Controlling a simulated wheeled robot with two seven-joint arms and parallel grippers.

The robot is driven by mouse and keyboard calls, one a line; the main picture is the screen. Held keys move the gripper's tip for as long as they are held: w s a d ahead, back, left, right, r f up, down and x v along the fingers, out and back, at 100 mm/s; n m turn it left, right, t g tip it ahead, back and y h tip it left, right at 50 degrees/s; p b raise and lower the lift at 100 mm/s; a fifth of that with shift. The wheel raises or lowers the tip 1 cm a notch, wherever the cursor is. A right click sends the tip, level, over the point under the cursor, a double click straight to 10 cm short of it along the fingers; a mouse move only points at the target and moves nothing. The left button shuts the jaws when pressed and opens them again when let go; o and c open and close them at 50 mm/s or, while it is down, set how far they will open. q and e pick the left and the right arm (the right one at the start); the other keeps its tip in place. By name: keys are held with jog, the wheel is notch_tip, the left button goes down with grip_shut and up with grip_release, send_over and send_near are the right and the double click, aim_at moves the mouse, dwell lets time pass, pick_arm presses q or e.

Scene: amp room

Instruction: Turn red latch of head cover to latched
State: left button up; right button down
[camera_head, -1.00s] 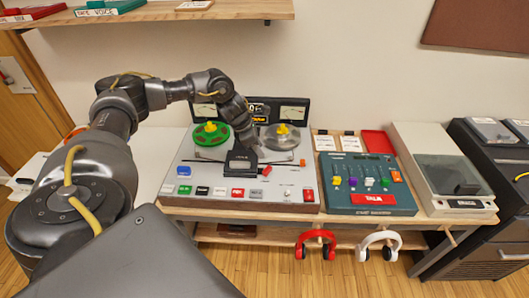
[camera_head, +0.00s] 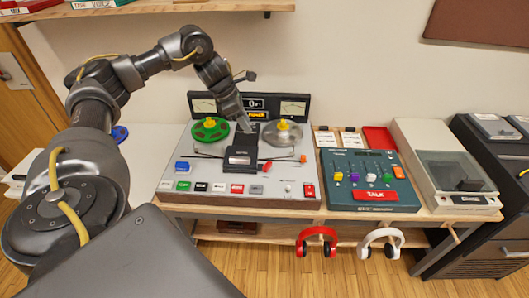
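The black head cover (camera_head: 240,160) sits on the grey tape deck (camera_head: 201,173), between and in front of the green reel (camera_head: 210,130) and the silver reel (camera_head: 282,134). A small red latch (camera_head: 267,166) shows at the cover's right side; its exact angle is too small to read. My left gripper (camera_head: 245,125) points down above and behind the cover, between the two reels, apart from the latch. Its fingers look narrow and overlap dark parts behind, so I cannot tell whether they are open. My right gripper is out of view.
Coloured buttons line the deck's front, with a red switch (camera_head: 309,190) at its right. A teal mixer (camera_head: 366,195) and a lidded turntable (camera_head: 452,178) stand to the right. Red headphones (camera_head: 317,238) and white headphones (camera_head: 380,240) hang below. A meter panel (camera_head: 292,107) rises behind.

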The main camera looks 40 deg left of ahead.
pick_arm(q)
jog(key=shift+s+a+r, duration=0.15)
jog(key=shift+r, duration=0.25)
